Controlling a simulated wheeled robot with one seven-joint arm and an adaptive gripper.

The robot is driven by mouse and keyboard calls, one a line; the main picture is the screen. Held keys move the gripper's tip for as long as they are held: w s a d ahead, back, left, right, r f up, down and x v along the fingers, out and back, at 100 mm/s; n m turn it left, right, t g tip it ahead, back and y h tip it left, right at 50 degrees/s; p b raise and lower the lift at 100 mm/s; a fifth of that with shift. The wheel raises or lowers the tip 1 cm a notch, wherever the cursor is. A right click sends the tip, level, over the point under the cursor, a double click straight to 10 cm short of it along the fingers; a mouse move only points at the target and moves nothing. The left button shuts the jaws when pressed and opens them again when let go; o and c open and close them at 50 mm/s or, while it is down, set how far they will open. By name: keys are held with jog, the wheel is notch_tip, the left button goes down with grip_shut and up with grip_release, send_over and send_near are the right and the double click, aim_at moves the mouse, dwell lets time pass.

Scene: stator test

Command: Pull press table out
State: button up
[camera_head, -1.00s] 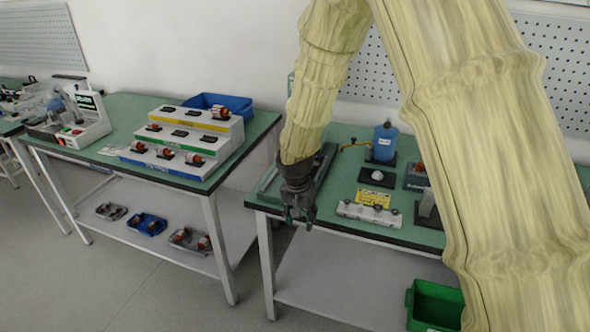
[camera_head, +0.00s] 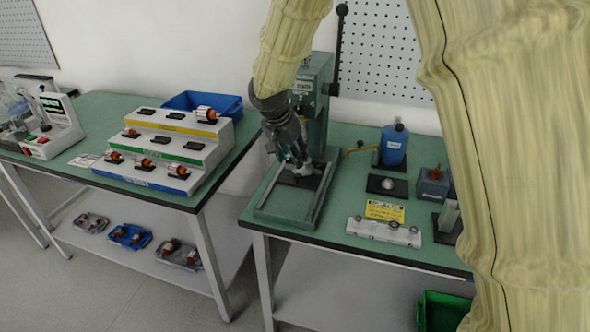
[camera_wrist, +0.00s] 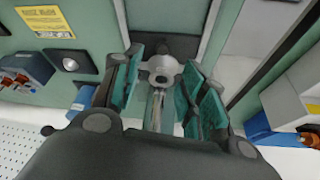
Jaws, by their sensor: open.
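The green press (camera_head: 312,100) stands at the left end of the right-hand bench, with its base frame and rails (camera_head: 318,200) running towards the front edge. A dark plate that looks like the press table (camera_head: 312,180) lies between the rails, partly hidden by my gripper. It also shows in the wrist view (camera_wrist: 178,44). My gripper (camera_head: 300,168) points down over this plate. In the wrist view, my open gripper (camera_wrist: 162,88) has its teal-padded fingers on both sides of a silver round part (camera_wrist: 160,68). Whether they touch it I cannot tell.
Right of the press are a blue bottle (camera_head: 393,145), a yellow label (camera_head: 384,211) and a light fixture block (camera_head: 384,232). A black press lever (camera_head: 338,40) rises behind. The left bench holds a stepped rack (camera_head: 165,150). The front part of the base frame (camera_head: 285,205) is clear.

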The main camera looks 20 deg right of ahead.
aim_at(298, 175)
jog(key=p+x, duration=0.1)
jog(key=x, duration=0.8)
jog(key=shift+w+a+f, duration=0.1)
jog(key=shift+w+f, duration=0.05)
jog(key=shift+f, duration=0.2)
jog(key=shift+c, duration=0.2)
grip_shut()
